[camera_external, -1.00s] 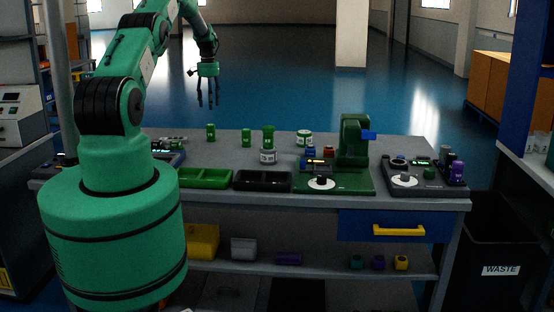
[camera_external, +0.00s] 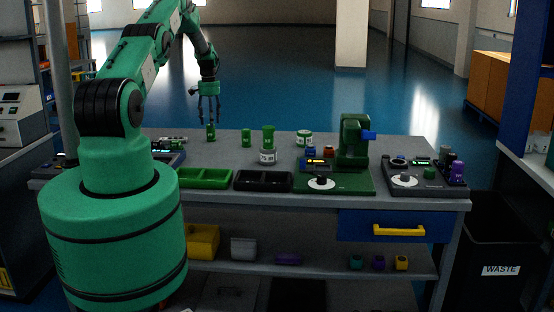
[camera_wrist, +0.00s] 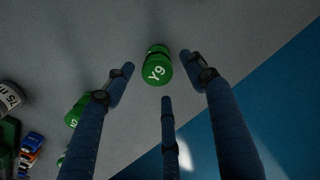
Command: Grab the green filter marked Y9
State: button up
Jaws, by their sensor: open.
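The green filter marked Y9 (camera_wrist: 158,66) stands on the grey bench in the wrist view, its white label facing up toward the camera. In the external view it is the leftmost green filter (camera_external: 211,134), near the bench's far edge. My gripper (camera_external: 209,121) is directly above it there, fingers pointing down, fingertips at about the filter's top. In the wrist view my gripper (camera_wrist: 160,72) is open, with two fingers on either side of the filter and a third below it in the picture. No finger visibly touches the filter.
Another green filter (camera_wrist: 78,110) with a partly hidden label stands to the left in the wrist view. More green filters (camera_external: 246,138) stand to the right on the bench (camera_external: 225,155). A green tray (camera_external: 205,179), a black tray (camera_external: 262,181) and a green machine (camera_external: 353,145) are nearer the front.

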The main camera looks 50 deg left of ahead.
aim_at(211, 129)
jog(key=shift+f, duration=2.55)
jog(key=c, duration=1.3)
jog(key=shift+r, duration=0.15)
jog(key=shift+r, duration=1.45)
jog(key=shift+s+d+r, duration=0.2)
jog(key=s+d, duration=0.3)
jog(key=s+d+r, duration=0.1)
jog(key=s+d, duration=0.7)
jog(key=shift+r, duration=0.2)
